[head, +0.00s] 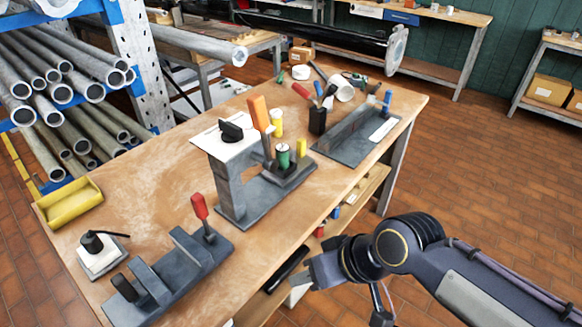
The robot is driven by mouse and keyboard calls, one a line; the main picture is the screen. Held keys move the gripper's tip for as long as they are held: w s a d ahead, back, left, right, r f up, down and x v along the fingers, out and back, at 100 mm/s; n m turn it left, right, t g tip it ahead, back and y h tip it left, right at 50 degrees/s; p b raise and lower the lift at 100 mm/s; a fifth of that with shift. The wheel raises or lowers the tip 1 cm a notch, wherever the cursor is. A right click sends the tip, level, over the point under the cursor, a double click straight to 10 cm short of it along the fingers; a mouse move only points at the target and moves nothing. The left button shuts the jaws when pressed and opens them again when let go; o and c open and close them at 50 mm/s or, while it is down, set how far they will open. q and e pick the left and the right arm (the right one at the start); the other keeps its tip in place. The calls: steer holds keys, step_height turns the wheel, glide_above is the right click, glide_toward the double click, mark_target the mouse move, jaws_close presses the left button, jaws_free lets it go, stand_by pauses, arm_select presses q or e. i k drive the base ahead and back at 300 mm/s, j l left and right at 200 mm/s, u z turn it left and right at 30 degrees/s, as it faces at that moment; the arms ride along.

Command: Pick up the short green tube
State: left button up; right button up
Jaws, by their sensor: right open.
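The short green tube (283,157) stands upright on the grey base at the right end of a dark grey fixture (268,188) in the middle of the wooden workbench. Its lower end sits in or on the dark base; I cannot tell which. My right gripper (308,275) is open and empty, off the bench's right edge, below and right of the green tube in the picture and clearly apart from it. My left gripper is not in view.
A yellow piece (301,147) stands close beside the green tube. An orange handle (259,113) and a white plate with a black knob (231,131) rise left of it. A red-handled fixture (199,207) stands nearer. Bare bench (160,170) lies left.

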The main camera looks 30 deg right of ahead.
mark_target(284, 159)
steer(key=l+u, duration=0.35)
steer(key=l, duration=0.3)
steer(key=l+u, duration=0.4)
steer(key=l, duration=0.25)
steer(key=k+l+u, duration=0.15)
steer(key=l+u, duration=0.2)
steer(key=l, duration=0.25)
